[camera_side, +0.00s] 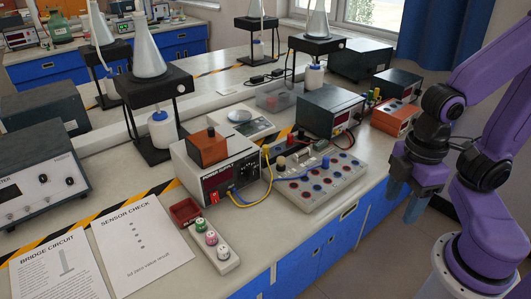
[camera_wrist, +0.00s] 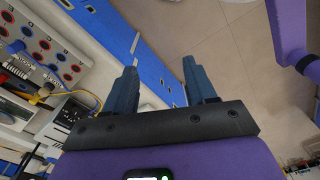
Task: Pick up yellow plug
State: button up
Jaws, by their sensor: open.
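A yellow plug end (camera_side: 267,150) on a yellow lead shows at the back left corner of the grey socket board (camera_side: 312,200). The lead loops down beside the power supply; whether the plug is seated or loose is too small to tell. In the wrist view a yellow lead (camera_wrist: 36,99) shows at the left, beside the board (camera_wrist: 38,52). My gripper (camera_side: 405,204) hangs off the front of the bench, right of the board and well apart from the plug. Its two blue fingers are apart and empty, also in the wrist view (camera_wrist: 159,66).
A power supply (camera_side: 240,178) with an orange box (camera_side: 208,147) on top stands left of the board. A dark meter (camera_side: 331,108) and an orange unit (camera_side: 393,119) stand behind it. A white socket strip (camera_side: 213,245) lies near the front edge. Floor is free below my gripper.

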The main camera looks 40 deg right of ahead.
jog(key=w+a+m, duration=0.4)
jog(key=w, duration=0.7)
jog(key=m+t+h, duration=0.1)
jog(key=m+t, duration=0.3)
jog(key=m, duration=0.7)
send_over(266, 146)
jog(key=s, duration=0.2)
jog(key=f, duration=1.4)
jog(key=shift+a, duration=0.3)
jog(key=shift+s+x, duration=0.2)
jog(key=shift+x, duration=2.45)
jog(key=shift+f, duration=0.1)
